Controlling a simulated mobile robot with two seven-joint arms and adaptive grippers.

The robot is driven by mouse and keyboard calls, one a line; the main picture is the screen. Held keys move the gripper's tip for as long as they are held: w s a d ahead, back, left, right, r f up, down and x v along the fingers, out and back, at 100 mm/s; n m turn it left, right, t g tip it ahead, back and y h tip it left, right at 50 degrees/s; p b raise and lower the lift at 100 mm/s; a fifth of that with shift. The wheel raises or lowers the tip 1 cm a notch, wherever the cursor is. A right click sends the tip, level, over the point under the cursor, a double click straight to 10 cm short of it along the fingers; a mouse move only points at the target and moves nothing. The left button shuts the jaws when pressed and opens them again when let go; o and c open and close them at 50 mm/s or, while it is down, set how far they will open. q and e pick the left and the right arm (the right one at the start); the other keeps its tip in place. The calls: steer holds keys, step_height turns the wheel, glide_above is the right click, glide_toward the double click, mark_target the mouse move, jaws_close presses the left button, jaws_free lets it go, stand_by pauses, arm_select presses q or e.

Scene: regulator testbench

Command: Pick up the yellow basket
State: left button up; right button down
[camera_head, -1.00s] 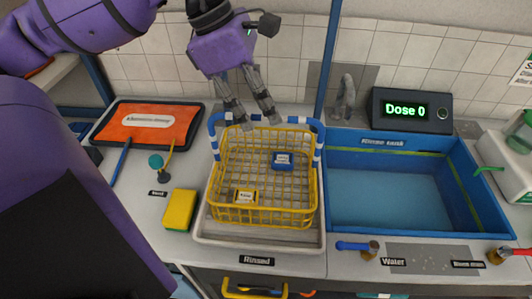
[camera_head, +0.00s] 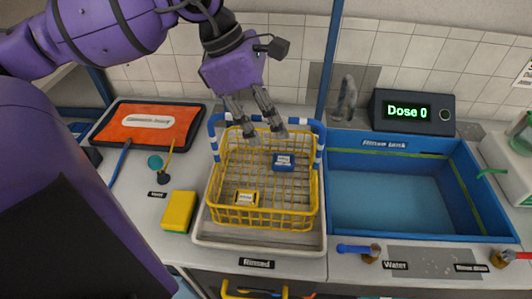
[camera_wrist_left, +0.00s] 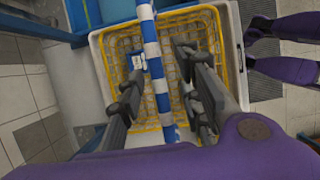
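The yellow basket (camera_head: 262,222) is a wire basket standing upright in the white tray labelled "Rinsed" (camera_head: 260,245). Its blue-and-white striped handle (camera_head: 318,148) stands up and crosses at the back; it also shows in the left wrist view (camera_wrist_left: 152,50). A blue labelled block (camera_head: 284,166) and a yellow labelled block (camera_head: 246,200) are inside. My left gripper (camera_head: 265,136) is open and empty, pointing down over the back of the basket. In the left wrist view its fingers (camera_wrist_left: 160,68) lie on either side of the handle bar, with visible gaps. My right gripper is not in view.
The blue rinse tank (camera_head: 400,235) adjoins on the right, with a tap (camera_head: 345,100) behind. A yellow sponge (camera_head: 178,211), a teal-topped item (camera_head: 156,162) and an orange-matted tray (camera_head: 150,135) are at left. Two valves (camera_head: 371,252) (camera_head: 502,258) line the front.

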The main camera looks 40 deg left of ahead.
arm_select(q)
jaws_close()
stand_by(0.4)
steer(key=shift+w, duration=0.1)
steer(key=shift+r, duration=0.15)
